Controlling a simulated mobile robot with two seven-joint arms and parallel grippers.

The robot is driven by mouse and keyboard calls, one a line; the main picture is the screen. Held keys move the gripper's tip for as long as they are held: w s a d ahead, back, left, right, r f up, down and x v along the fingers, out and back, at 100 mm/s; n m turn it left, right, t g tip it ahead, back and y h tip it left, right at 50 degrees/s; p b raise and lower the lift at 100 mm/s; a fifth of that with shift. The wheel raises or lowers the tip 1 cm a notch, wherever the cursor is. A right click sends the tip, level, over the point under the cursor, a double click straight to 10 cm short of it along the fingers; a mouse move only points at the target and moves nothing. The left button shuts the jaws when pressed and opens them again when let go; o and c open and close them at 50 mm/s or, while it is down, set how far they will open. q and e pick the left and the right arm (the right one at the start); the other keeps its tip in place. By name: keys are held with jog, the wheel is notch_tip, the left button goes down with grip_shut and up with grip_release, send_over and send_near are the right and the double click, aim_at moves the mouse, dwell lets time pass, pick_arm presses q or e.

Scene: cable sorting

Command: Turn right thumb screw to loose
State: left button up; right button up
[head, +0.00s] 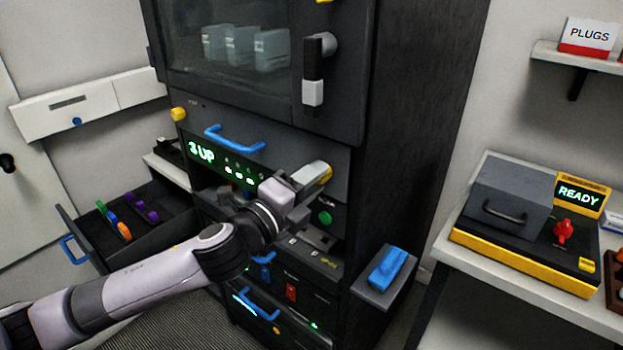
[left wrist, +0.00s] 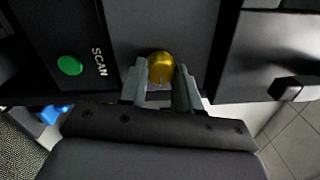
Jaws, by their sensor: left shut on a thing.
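The right thumb screw (head: 326,174) is a yellow knob at the right end of the drawer panel with the blue handle, mostly hidden by my gripper in the head view. In the left wrist view its round yellow head (left wrist: 160,66) sits between the two grey fingers. My left gripper (head: 314,174) is shut on it. The left thumb screw (head: 179,114), also yellow, is at the panel's other end with nothing near it. My right gripper is not in view.
A green SCAN button (head: 325,217) lies just below my gripper. A blue object (head: 389,267) rests on a side shelf. An open drawer (head: 93,245) with coloured cables is at the left. A bench device reading READY (head: 579,194) stands at the right.

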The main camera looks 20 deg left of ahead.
pick_arm(q)
jog(key=o, duration=1.1)
jog(key=shift+c, duration=0.2)
jog(key=b+v, duration=0.1)
jog(key=v, duration=0.6)
jog(key=shift+b, duration=0.3)
